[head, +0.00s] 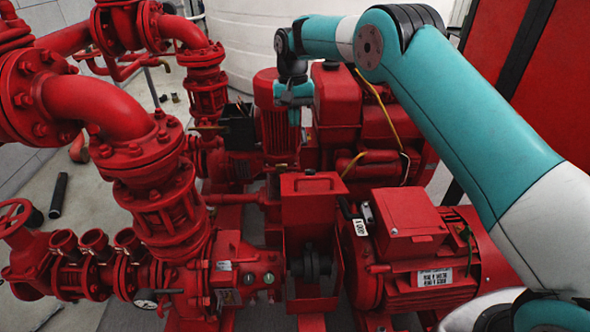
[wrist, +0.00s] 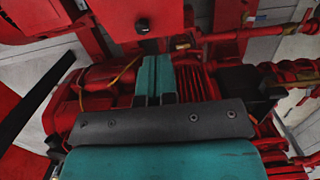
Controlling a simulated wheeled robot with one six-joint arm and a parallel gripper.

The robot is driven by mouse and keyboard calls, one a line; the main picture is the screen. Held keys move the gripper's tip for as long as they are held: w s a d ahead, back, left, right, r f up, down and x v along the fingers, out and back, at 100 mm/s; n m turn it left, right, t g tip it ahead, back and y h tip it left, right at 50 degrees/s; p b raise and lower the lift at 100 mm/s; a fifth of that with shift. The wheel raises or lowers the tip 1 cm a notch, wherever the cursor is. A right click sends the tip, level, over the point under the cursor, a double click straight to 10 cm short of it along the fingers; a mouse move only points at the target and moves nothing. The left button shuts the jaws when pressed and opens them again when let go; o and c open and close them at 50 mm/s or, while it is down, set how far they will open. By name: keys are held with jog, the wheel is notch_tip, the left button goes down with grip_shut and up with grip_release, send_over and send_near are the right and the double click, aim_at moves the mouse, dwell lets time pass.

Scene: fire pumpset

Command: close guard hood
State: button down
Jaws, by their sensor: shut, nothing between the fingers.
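The guard hood (head: 309,205) is a red box-shaped cover in the middle of the head view, between the pump and the motor. It stands open: the dark shaft coupling (head: 311,264) shows below it. A red panel with a small black knob at the top of the wrist view (wrist: 139,14) looks like part of the hood. My gripper (head: 293,101) is behind and above the hood in the head view, apart from it. In the wrist view its teal fingers (wrist: 155,78) are together with nothing between them.
A red motor (head: 427,263) stands right of the hood, and the pump with its flanged pipes (head: 150,150) stands left. A red engine (head: 338,101) with a yellow cable lies behind, close to my gripper. Grey floor (head: 80,205) shows at the left.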

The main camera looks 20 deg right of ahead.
jog(key=s+f, duration=0.1)
jog(key=f, duration=0.2)
jog(key=s+f, duration=0.1)
jog(key=f, duration=0.3)
jog(key=s+f+p, duration=0.1)
jog(key=f, duration=0.3)
jog(key=shift+s+a+f, duration=0.1)
jog(key=shift+s+a, duration=0.05)
jog(key=shift+a, duration=0.15)
jog(key=shift+s+f, duration=0.45)
jog(key=shift+s, duration=0.1)
jog(key=shift+a, duration=0.2)
